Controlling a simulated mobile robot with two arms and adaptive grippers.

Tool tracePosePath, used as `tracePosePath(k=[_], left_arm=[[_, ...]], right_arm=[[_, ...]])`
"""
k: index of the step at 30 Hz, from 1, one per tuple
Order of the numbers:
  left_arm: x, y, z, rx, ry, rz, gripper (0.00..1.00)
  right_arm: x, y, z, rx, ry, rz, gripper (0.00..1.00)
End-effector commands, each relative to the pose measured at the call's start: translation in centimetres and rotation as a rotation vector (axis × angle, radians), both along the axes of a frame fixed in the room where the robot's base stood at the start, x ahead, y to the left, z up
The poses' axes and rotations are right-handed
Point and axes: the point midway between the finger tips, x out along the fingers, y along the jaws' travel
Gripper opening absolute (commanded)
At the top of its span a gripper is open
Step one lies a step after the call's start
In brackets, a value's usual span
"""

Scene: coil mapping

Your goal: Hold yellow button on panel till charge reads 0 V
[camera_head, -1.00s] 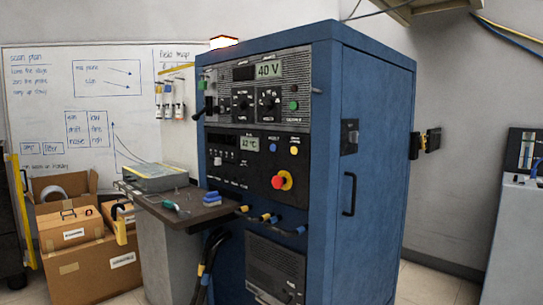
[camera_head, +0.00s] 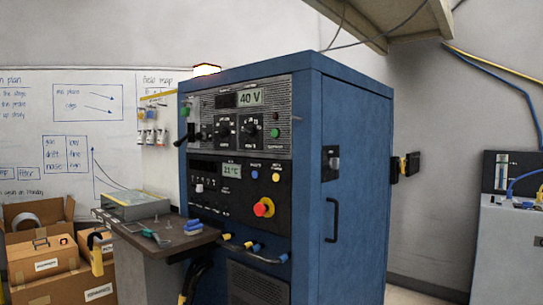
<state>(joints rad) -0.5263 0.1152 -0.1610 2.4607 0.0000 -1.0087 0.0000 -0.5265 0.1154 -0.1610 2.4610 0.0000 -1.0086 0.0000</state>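The yellow button (camera_head: 276,177) is a small round button on the lower black panel (camera_head: 215,190) of the blue cabinet (camera_head: 345,190). It sits right of a blue button (camera_head: 255,174) and above a red knob with a yellow collar (camera_head: 264,207). Nothing touches or covers it. The charge display (camera_head: 250,96) on the upper grey panel reads 40 V. Neither of my grippers is in view.
A side shelf (camera_head: 150,240) with a grey box (camera_head: 135,205) and small tools juts from the cabinet's left. Cardboard boxes (camera_head: 45,260) stand at far left. Cables with yellow and blue ends (camera_head: 255,250) protrude below the panel. A grey unit (camera_head: 505,250) stands at right.

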Motion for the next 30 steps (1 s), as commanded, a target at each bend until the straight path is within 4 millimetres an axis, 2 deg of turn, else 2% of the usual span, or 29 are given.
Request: tracePosePath(k=[1, 6, 30], left_arm=[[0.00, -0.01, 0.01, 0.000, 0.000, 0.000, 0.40], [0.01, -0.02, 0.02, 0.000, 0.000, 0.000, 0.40], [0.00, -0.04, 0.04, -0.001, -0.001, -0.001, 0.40]], right_arm=[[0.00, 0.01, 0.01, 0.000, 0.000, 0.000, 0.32], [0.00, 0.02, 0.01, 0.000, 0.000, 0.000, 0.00], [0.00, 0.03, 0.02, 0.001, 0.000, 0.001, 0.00]])
